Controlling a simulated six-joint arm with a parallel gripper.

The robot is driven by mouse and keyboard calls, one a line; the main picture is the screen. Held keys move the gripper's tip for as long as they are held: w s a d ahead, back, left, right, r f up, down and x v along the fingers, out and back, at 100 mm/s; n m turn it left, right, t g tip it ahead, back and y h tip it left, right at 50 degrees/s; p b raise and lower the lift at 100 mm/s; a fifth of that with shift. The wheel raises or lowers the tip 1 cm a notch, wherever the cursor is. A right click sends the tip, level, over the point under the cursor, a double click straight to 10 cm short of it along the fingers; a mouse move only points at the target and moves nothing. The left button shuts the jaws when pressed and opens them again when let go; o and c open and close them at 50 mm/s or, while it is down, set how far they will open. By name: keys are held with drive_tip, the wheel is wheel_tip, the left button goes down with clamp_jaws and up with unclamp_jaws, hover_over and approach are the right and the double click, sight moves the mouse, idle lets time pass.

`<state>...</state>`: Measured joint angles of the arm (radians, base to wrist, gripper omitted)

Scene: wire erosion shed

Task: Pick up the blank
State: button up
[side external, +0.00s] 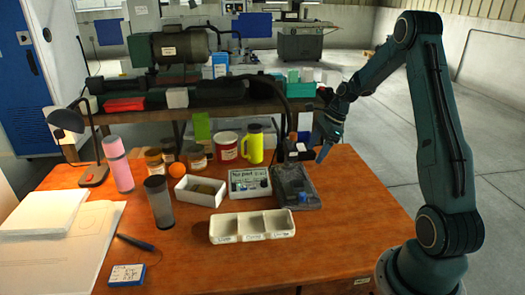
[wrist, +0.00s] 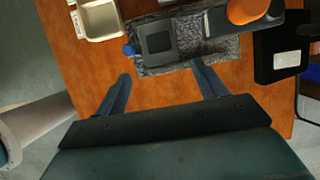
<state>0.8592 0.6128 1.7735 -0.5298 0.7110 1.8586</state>
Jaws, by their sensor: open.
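My gripper (side external: 325,148) hangs above the right end of the orange table. In the wrist view my gripper (wrist: 161,72) is open, its two fingers apart with nothing between them. Ahead of the fingertips is a dark grey square block (wrist: 158,40) on a mottled grey mat (wrist: 150,69); it may be the blank, but I cannot tell for sure. A blue knob (wrist: 129,50) sits at its left side. In the side view the mat (side external: 310,203) lies right of centre, and the dark items on it are hard to separate.
A cream tray with three compartments (side external: 252,226) stands in front of the mat. A white box (side external: 200,191), a labelled white case (side external: 249,183) and a yellow jug (side external: 255,144) stand left and behind. A black box (wrist: 282,50) lies right of the mat. The table's front right is clear.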

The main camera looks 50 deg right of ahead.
hover_over(297, 183)
drive_tip(key=s+d, duration=0.2)
wheel_tip(297, 183, down, 7)
drive_tip(key=shift+f, duration=0.1)
drive_tip(key=shift+x, duration=2.55)
drive_tip(key=shift+a, duration=0.1)
drive_tip(key=c, duration=1.2)
drive_tip(key=shift+c, duration=0.4)
wheel_tip(297, 183, up, 20)
